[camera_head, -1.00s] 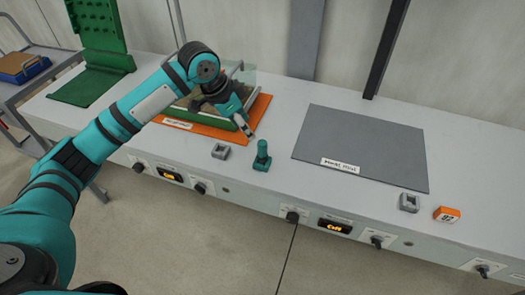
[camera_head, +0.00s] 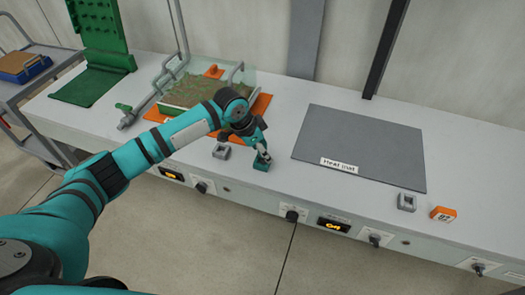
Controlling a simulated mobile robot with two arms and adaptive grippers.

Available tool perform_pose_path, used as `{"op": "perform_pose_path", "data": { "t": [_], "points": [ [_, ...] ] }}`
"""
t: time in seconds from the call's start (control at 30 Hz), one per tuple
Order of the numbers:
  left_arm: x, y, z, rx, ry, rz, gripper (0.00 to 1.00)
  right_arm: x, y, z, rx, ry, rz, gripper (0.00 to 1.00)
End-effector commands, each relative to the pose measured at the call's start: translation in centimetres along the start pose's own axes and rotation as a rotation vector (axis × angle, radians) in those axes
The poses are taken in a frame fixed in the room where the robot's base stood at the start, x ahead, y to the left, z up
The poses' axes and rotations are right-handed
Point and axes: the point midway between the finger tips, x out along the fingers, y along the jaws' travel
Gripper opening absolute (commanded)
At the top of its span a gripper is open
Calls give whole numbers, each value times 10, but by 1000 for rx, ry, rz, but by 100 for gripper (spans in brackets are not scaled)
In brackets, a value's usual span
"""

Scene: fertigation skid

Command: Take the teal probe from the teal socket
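The teal socket (camera_head: 260,165) stands near the front edge of the bench, between the small grey socket and the grey mat. The teal probe stands upright in it and is now mostly hidden by my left gripper (camera_head: 262,156). That gripper points down right at the probe, its fingertips just above the socket. The fingers are too small and overlapped to tell whether they are open around the probe or shut on it. My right gripper is not in view.
A grey socket (camera_head: 222,151) is close left of the teal one. A tray of green growth (camera_head: 190,88) with a clear panel sits behind on an orange mat. A labelled grey mat (camera_head: 365,145), another grey socket (camera_head: 407,201) and an orange block (camera_head: 443,214) lie right.

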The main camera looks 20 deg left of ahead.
Motion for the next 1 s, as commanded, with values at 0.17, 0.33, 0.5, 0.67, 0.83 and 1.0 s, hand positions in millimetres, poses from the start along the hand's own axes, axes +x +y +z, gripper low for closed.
{"op": "perform_pose_path", "data": {
  "t": [0.17,0.33,0.5,0.67,0.83,1.0],
  "points": [
    [0,0,0,0,0,0,49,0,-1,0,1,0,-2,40],
    [0,0,0,0,0,0,27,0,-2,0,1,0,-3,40],
    [0,0,0,0,0,0,4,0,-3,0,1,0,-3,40],
    [-1,0,0,0,0,0,0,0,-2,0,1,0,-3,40],
    [-2,0,-1,0,1,-1,0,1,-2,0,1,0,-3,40],
    [-12,-1,-6,1,4,-2,0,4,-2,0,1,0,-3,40]
  ]
}}
